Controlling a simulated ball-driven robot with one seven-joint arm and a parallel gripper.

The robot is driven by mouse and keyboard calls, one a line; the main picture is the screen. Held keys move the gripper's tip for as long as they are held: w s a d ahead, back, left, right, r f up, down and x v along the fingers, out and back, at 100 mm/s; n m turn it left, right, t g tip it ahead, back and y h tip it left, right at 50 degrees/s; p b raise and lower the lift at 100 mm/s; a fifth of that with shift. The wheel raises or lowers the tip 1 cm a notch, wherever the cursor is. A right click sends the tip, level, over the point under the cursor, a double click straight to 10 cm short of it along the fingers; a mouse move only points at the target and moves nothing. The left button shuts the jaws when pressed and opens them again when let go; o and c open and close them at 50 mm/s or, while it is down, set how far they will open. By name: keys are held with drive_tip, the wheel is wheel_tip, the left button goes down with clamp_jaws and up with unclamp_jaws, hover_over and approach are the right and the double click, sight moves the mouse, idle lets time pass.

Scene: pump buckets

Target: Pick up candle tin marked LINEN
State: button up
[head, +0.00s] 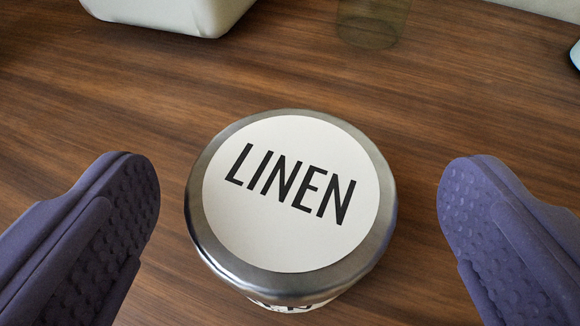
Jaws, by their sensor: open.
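The candle tin marked LINEN (290,195) stands upright on the wooden table in the middle of the head view. It has a round silver lid with a white label and black letters. Part of its side with dark print shows below the lid. My gripper (298,195) is open, with one purple padded finger left of the tin and the other right of it. There is a clear gap between each finger and the tin, and nothing is held.
A pale, rounded container (170,12) stands at the upper left, cut off by the frame. A greenish see-through glass (373,22) stands at the top. Another light object (575,55) shows at the right edge. The wooden table (480,90) around the tin is clear.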

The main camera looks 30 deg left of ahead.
sight(291, 180)
drive_tip(key=b+x, duration=0.1)
drive_tip(key=x, duration=0.3)
drive_tip(key=shift+w+a+f, duration=0.15)
drive_tip(key=shift+a+f, duration=0.05)
drive_tip(key=shift+a, duration=0.05)
drive_tip(key=shift+r, duration=0.1)
drive_tip(key=c, duration=1.1)
